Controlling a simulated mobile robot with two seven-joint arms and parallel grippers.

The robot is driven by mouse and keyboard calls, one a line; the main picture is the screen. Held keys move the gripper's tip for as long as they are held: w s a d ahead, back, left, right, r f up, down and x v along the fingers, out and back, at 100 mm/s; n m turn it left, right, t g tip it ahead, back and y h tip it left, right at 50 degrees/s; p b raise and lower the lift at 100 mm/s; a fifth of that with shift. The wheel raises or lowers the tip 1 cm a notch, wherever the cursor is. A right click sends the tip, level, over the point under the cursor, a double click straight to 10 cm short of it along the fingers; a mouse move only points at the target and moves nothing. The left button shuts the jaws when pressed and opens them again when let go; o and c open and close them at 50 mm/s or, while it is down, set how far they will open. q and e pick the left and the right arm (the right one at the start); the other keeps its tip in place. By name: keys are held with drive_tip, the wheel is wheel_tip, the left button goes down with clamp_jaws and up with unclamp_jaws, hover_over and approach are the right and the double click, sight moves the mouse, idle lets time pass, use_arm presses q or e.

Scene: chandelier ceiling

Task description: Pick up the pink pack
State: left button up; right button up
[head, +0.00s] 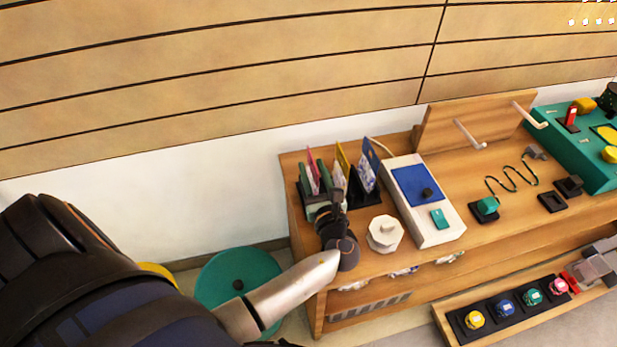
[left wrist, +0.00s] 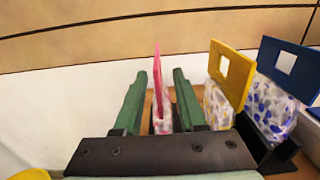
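The pink pack shows in the head view (head: 312,172) as a thin pink upright card in a dark rack at the table's left end. In the left wrist view, its pink card (left wrist: 157,80) is seen nearly edge-on above a clear bag with pinkish contents. My left gripper (head: 317,176) is over the rack with its green fingers apart. In the left wrist view the fingers (left wrist: 160,85) stand on either side of the pink pack, with a visible gap on each side. The pack's lower part is partly hidden by the gripper. My right gripper cannot be made out.
A yellow pack (left wrist: 232,75) and a blue pack (left wrist: 290,75) stand close to the right of the gripper. A white octagonal object (head: 385,234) and a white box with a blue panel (head: 422,205) are nearby. The wall is behind the table.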

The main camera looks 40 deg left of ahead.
use_arm(q)
drive_tip(key=shift+w+a, duration=0.15)
clamp_jaws()
idle(0.4)
idle(1.0)
